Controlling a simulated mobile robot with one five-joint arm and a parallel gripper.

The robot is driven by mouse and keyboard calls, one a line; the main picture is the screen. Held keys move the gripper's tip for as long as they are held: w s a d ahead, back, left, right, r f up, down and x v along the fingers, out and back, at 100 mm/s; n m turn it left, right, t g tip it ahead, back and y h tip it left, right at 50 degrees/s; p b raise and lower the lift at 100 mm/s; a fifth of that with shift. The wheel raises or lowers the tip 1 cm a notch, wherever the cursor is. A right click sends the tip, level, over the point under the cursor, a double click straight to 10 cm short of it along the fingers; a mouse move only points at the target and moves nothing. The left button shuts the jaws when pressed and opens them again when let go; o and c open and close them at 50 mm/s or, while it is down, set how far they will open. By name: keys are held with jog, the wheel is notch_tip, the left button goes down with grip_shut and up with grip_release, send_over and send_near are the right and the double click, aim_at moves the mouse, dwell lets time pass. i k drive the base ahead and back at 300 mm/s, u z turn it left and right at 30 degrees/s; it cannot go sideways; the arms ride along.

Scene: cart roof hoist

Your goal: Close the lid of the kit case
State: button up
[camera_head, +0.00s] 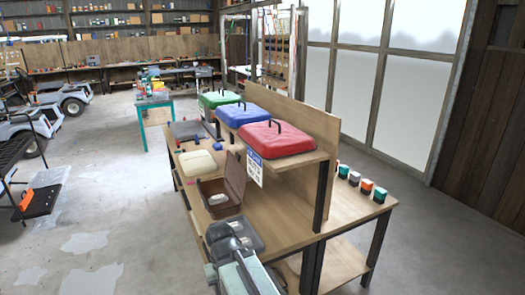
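The brown kit case (214,204) stands open on the workbench, just beyond my arm. Its lid (235,178) is raised nearly upright on the right side of the case. A small pale item (217,199) lies inside the case. My gripper (222,233) is at the near end of the bench, in front of the case and apart from the lid. My arm hides its fingertips, so I cannot tell whether it is open or shut.
A shelf above the bench holds red (277,139), blue (243,114) and green (218,99) cases. A beige case (198,163) lies beyond the kit case. A dark grey box (252,236) sits close beside my gripper.

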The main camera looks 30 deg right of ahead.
aim_at(235, 175)
jog(key=z, duration=0.2)
jog(key=i, duration=1.35)
jog(key=u, duration=0.95)
